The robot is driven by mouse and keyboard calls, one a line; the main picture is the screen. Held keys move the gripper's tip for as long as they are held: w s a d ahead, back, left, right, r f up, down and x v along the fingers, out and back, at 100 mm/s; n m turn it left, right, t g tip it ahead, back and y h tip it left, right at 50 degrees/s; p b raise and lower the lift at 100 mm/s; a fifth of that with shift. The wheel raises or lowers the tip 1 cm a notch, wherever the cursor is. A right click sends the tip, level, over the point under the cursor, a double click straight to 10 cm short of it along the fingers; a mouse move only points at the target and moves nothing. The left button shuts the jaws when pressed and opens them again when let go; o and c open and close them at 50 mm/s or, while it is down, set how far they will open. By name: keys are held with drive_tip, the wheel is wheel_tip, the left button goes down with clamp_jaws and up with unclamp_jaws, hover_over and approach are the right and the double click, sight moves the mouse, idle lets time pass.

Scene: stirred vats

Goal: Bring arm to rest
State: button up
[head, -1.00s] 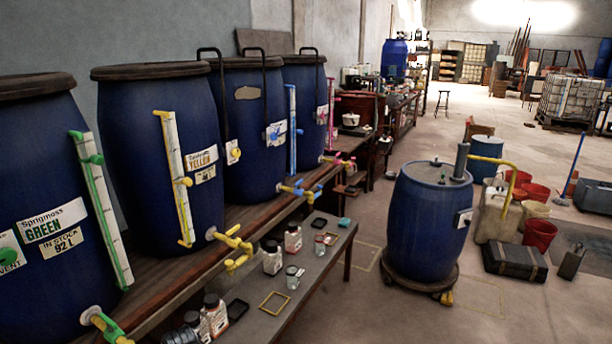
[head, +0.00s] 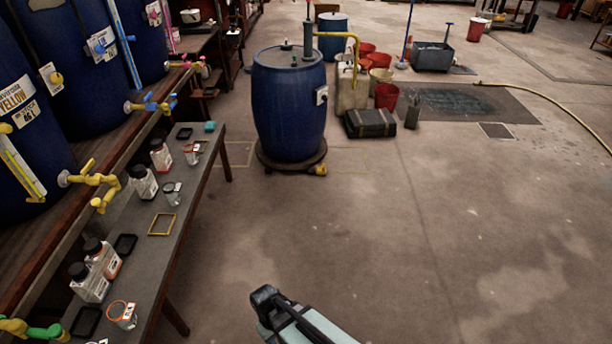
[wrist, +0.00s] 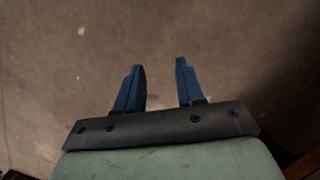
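My gripper (wrist: 160,72) shows in the wrist view with two blue fingers standing apart and nothing between them. Below the fingers in that view is only bare concrete floor. In the head view part of my arm shows at the bottom centre, over the floor to the right of the low grey bench (head: 190,215). The gripper's fingers cannot be made out in the head view.
Blue vats with coloured taps stand on a wooden shelf (head: 95,150) at left. Bottles, jars and a yellow frame (head: 162,224) sit on the bench. A blue barrel (head: 290,110) stands on a wheeled dolly (head: 262,160).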

drive_tip(key=s+d+f+m+g, duration=0.1)
drive_tip(key=s+d, duration=0.3)
drive_tip(key=d, duration=0.4)
drive_tip(key=s+d+f+m+g+y, duration=0.1)
drive_tip(key=s+d+f+m, duration=0.3)
drive_tip(key=d, duration=0.5)
drive_tip(key=s+d+f+m+g, duration=0.2)
drive_tip(key=s+d, duration=0.2)
drive_tip(key=d, duration=0.5)
drive_tip(key=shift+f+m+g+y, duration=0.3)
drive_tip(key=shift+f+m+y, duration=0.1)
